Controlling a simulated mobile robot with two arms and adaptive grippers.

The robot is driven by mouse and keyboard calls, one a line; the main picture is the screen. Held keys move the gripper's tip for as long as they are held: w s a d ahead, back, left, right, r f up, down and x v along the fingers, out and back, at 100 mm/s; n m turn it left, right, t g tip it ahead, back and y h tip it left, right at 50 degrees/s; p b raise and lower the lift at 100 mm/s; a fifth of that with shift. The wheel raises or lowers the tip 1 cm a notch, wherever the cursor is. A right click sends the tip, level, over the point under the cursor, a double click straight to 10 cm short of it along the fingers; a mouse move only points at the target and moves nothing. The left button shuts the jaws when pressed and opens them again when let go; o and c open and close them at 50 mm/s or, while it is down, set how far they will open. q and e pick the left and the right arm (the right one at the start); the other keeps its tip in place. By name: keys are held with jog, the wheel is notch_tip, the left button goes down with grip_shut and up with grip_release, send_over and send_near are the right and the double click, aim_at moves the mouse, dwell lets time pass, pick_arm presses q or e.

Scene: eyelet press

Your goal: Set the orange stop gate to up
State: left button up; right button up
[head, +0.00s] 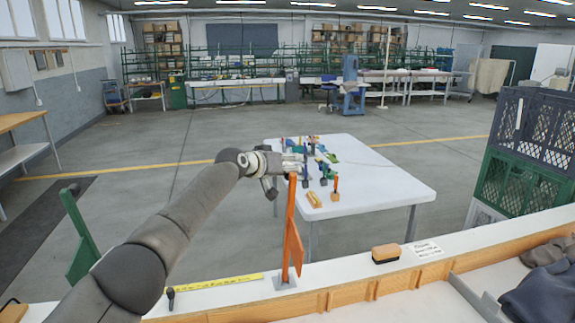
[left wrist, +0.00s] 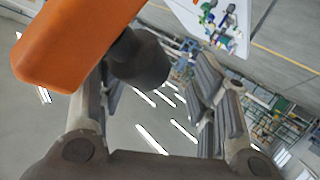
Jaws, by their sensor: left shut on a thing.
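The orange stop gate (head: 291,235) stands nearly upright on a small grey plate on the white ledge in the head view, its arm rising to my left gripper. In the left wrist view its orange end (left wrist: 75,42) fills the upper left, with a dark round grip (left wrist: 138,62) beside it. My left gripper (head: 284,183) is at the top of the gate and shut on it, apparently at the dark grip; the exact contact is partly hidden. My right gripper is not in view.
A green gate (head: 83,240) leans at the left. A yellow tape measure (head: 215,281) and a brown-topped brush (head: 385,253) lie on the ledge. A white table (head: 395,187) with small colored items stands beyond. Dark cloth lies at the right.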

pick_arm(q)
jog(key=shift+a+f, duration=0.45)
jog(key=shift+f, duration=0.05)
jog(key=r+v, duration=0.1)
jog(key=v, duration=1.1)
jog(key=shift+d, duration=0.4)
jog(key=shift+c, duration=0.3)
